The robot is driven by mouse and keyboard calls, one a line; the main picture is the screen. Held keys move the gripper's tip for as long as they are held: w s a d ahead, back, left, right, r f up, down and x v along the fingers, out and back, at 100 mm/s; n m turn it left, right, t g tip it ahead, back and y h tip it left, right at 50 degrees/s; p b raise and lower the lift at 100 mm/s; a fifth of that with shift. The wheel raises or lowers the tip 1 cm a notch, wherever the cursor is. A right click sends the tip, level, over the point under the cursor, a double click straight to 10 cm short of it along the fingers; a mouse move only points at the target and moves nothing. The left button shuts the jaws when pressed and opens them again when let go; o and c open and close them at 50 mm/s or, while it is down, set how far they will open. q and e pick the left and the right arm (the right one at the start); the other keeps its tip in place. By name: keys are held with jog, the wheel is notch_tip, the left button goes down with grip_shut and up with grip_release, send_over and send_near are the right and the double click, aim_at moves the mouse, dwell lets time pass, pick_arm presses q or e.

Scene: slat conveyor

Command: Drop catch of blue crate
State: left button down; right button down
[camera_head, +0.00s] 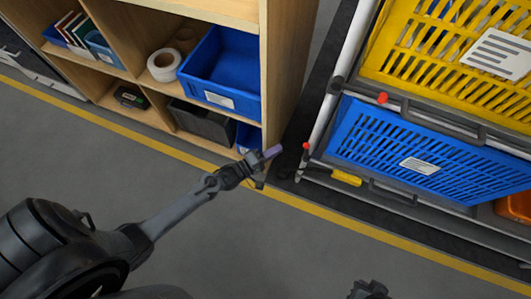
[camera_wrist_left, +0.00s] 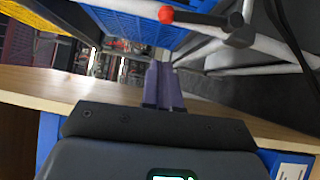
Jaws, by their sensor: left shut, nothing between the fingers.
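The slatted blue crate (camera_head: 425,152) sits tilted in the rack at the right of the head view, with a white label on its front. Part of a blue slatted crate (camera_wrist_left: 130,24) also shows at the top of the left wrist view. My left gripper (camera_head: 272,152) is left of the crate and apart from it, near the shelf's end. Its purple fingers (camera_wrist_left: 164,84) are together with nothing between them. My right gripper (camera_head: 370,288) shows only as a dark piece at the bottom edge, far below the crate; its fingertips are unclear.
A yellow crate (camera_head: 455,62) sits above the blue one. Red-tipped levers (camera_head: 382,97) and a yellow handle (camera_head: 346,177) stick out from the rack. A wooden shelf (camera_head: 283,75) holds a blue bin (camera_head: 205,72) and tape. The grey floor below is clear.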

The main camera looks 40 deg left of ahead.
aim_at(307, 152)
pick_arm(q)
jog(key=w+d+b, duration=0.3)
jog(key=w+d, duration=0.2)
jog(key=shift+r, duration=0.2)
dwell(0.4)
